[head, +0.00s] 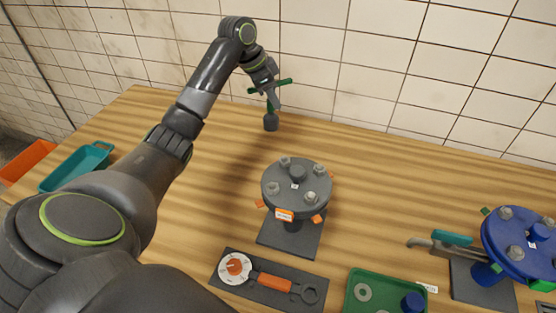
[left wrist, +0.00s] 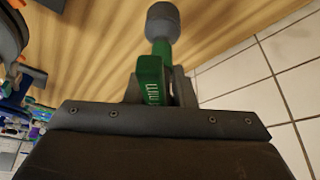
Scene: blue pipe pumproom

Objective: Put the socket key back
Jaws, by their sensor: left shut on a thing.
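The socket key (head: 270,123) has a green T-shaped handle and a dark grey socket at its lower end. My left gripper (head: 272,98) is shut on its green shaft, below the crossbar, and holds it roughly upright near the back of the wooden table. I cannot tell whether the socket touches the table. In the left wrist view the socket key (left wrist: 162,25) sticks out from between the fingers, its grey end farthest away. My right gripper is in neither view.
A grey bolted flange (head: 297,184) stands mid-table, with a torque tool (head: 275,282) on a dark mat before it. A blue flange (head: 525,240) is at right, a green tray (head: 352,303) in front, a teal tray (head: 75,168) at left. The table's back right is clear.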

